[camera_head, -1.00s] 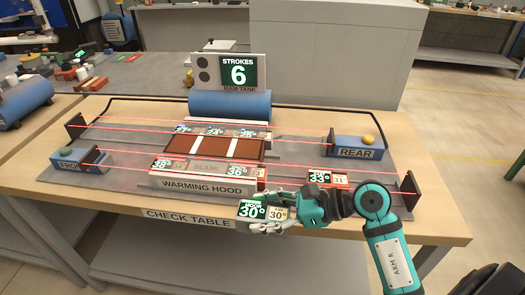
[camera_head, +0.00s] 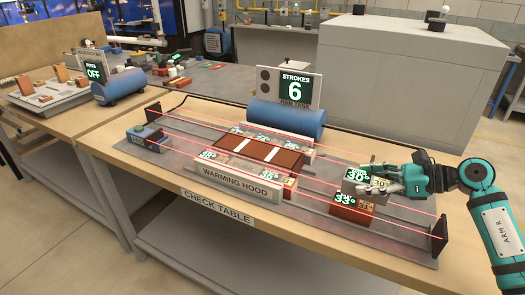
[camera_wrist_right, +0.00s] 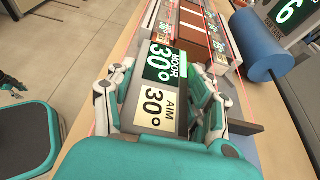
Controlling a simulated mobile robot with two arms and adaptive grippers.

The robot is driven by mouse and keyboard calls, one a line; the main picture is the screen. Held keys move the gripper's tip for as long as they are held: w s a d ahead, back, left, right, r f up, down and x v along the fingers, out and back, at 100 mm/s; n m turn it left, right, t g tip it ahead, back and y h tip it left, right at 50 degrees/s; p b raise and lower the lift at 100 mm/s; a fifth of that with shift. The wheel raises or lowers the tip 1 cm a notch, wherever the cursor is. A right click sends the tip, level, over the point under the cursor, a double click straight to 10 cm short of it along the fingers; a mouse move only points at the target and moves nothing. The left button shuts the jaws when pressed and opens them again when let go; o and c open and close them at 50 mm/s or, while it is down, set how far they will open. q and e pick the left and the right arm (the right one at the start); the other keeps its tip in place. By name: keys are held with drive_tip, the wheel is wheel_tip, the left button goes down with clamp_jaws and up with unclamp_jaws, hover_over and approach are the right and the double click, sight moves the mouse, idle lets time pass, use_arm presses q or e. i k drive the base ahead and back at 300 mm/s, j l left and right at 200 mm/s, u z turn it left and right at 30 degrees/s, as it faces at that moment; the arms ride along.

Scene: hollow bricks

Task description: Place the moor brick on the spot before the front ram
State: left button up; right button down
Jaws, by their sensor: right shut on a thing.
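The moor brick (camera_head: 358,176) is a grey block whose top display reads 30°. In the head view, the brick appears just above or behind a red-orange brick (camera_head: 347,212) reading 33°; the exact gap is unclear. The front ram (camera_head: 146,140), a blue block with a green knob, stands at the left end of the grey plate (camera_head: 205,183), far from the gripper.
The warming hood (camera_head: 236,184) with several bricks occupies the plate's middle. Red beams run lengthwise between dark end posts (camera_head: 438,238). A blue tank (camera_head: 290,118) and a STROKES 6 sign (camera_head: 296,88) stand behind. The rear ram is hidden behind my right gripper.

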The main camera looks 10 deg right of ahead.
sight(185, 156)
drive_tip(key=i+l, duration=0.75)
drive_tip(key=i, duration=0.15)
